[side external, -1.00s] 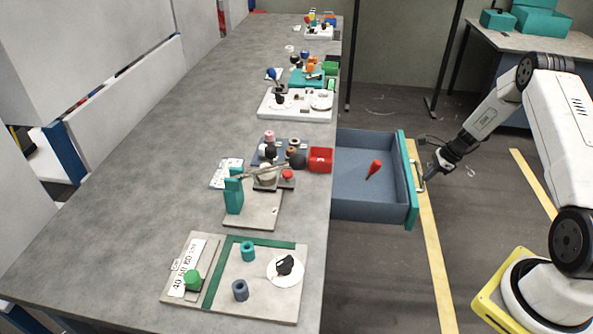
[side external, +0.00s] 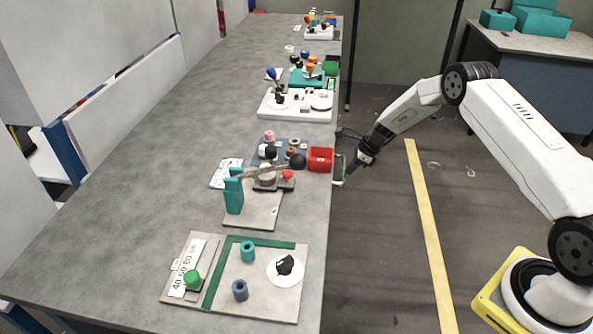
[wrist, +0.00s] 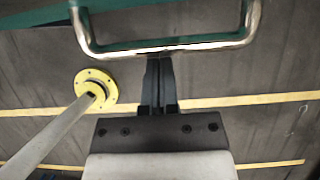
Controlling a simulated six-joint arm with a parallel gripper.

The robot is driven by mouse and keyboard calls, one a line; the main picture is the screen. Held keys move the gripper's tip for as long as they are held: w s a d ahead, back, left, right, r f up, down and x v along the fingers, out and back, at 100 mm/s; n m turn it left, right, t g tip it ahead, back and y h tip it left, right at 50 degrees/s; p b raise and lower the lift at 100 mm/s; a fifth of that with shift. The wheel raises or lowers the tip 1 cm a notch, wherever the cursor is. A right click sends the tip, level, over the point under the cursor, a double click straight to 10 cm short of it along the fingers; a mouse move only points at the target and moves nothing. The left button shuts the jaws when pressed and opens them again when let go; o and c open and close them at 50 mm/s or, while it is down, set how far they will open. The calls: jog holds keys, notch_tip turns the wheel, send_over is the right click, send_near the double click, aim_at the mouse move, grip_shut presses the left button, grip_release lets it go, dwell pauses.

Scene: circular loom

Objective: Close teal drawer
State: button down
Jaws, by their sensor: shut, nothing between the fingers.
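The teal drawer is pushed in under the table edge in the side view, with its box and the red item inside it out of sight. Its metal handle (side external: 339,168) shows at the table's right edge. In the wrist view the handle (wrist: 165,47) spans the top, with a strip of the teal drawer front (wrist: 30,22) behind it. My gripper (side external: 347,174) is shut and empty at the handle. In the wrist view its fingertips (wrist: 159,60) meet the handle bar near its middle. Whether a small gap remains at the drawer front cannot be told.
The grey table (side external: 130,200) carries a red bin (side external: 320,159) near its right edge, just above the handle. Boards with knobs and blocks stand along it.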

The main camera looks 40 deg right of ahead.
aim_at(342, 169)
jog(key=shift+w+a, duration=1.2)
jog(key=shift+s+d, duration=0.1)
jog(key=shift+s+d, duration=0.2)
jog(key=s+d+r, duration=0.5)
jog(key=r, duration=0.3)
jog(key=shift+s+d, duration=0.25)
jog(key=shift+d, duration=0.05)
jog(key=shift+r, duration=0.15)
